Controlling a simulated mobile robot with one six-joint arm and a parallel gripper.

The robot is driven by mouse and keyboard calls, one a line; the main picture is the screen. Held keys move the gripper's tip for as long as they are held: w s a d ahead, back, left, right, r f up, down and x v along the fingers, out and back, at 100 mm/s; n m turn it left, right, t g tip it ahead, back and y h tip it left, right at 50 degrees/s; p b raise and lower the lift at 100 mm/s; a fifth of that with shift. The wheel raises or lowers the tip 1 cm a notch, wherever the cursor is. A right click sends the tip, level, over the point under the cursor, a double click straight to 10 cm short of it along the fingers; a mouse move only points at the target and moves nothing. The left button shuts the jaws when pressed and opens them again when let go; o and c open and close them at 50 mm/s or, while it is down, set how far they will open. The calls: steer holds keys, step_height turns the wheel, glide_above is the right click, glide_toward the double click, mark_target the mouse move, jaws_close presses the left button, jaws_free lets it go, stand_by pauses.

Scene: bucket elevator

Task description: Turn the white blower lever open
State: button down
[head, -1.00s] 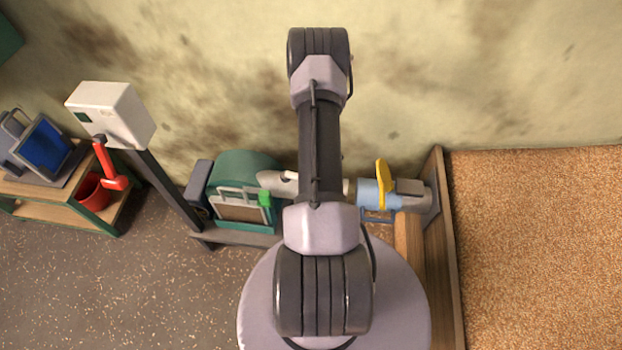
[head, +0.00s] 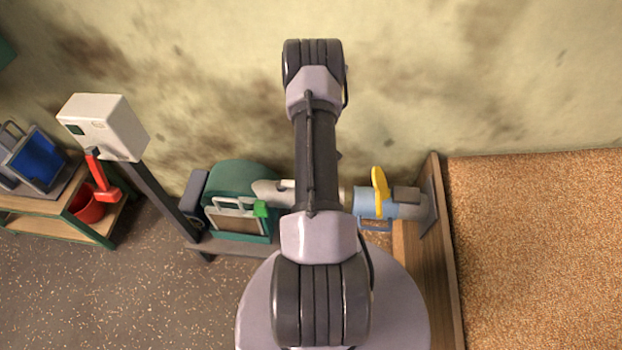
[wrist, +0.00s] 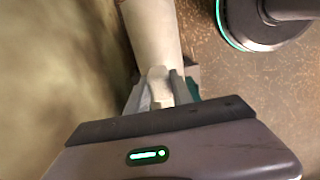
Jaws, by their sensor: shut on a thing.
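The white lever (wrist: 158,88) shows in the wrist view as a short pale piece in front of a pale pipe (wrist: 152,35). My gripper (wrist: 161,84) is shut on it, with one grey finger on each side. In the head view my arm covers the lever and the gripper. The pale pipe (head: 271,191) runs there from the green blower housing (head: 240,180) behind my arm, and reappears towards a light blue section (head: 370,203) on the right. How far the lever is turned cannot be told.
A yellow lever (head: 380,190) stands on the blue section, close right of my arm. A white box (head: 105,125) with a red lever (head: 102,178) is on a post at the left. A shelf (head: 60,225) holds a red bucket (head: 88,204). A grain bin (head: 535,250) fills the right.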

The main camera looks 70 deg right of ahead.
steer(key=c, duration=1.1)
jaws_free()
steer(key=shift+d, duration=0.1)
step_height(320, 180, up, 18)
steer(key=p, duration=0.6)
steer(key=shift+f, duration=0.25)
